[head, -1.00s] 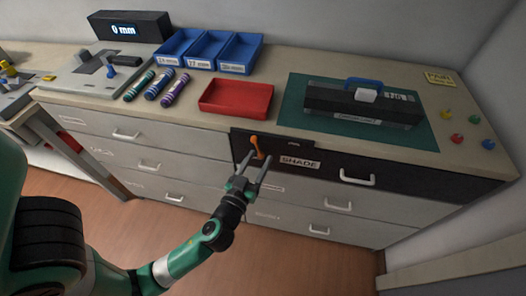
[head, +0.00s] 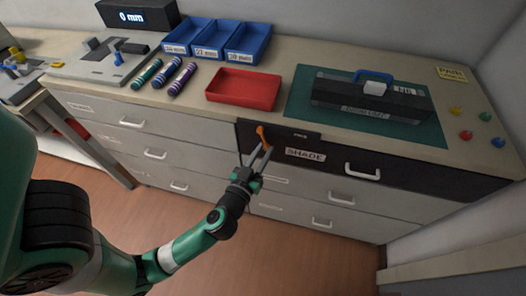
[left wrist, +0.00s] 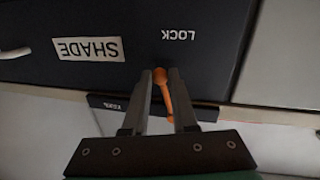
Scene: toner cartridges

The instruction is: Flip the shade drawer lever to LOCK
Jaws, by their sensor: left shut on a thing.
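The shade drawer (head: 335,163) is the dark drawer front with a white SHADE label, which also shows inverted in the left wrist view (left wrist: 88,48). Its orange lever (head: 262,132) stands near the drawer's upper left corner. In the left wrist view, the lever (left wrist: 168,98) lies lengthwise between the fingers, with a rounded end near the fingertips. The word LOCK (left wrist: 179,34) is printed on the dark front beyond the fingertips. My left gripper (head: 259,150) is shut on the lever. My right gripper is not in view.
A dark tab (head: 300,134) with a small label sits at the drawer's top edge. A red tray (head: 242,101) and a green mat (head: 300,100) bearing a black case (head: 335,94) lie on the counter above. A white drawer handle (head: 363,171) juts out to the right.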

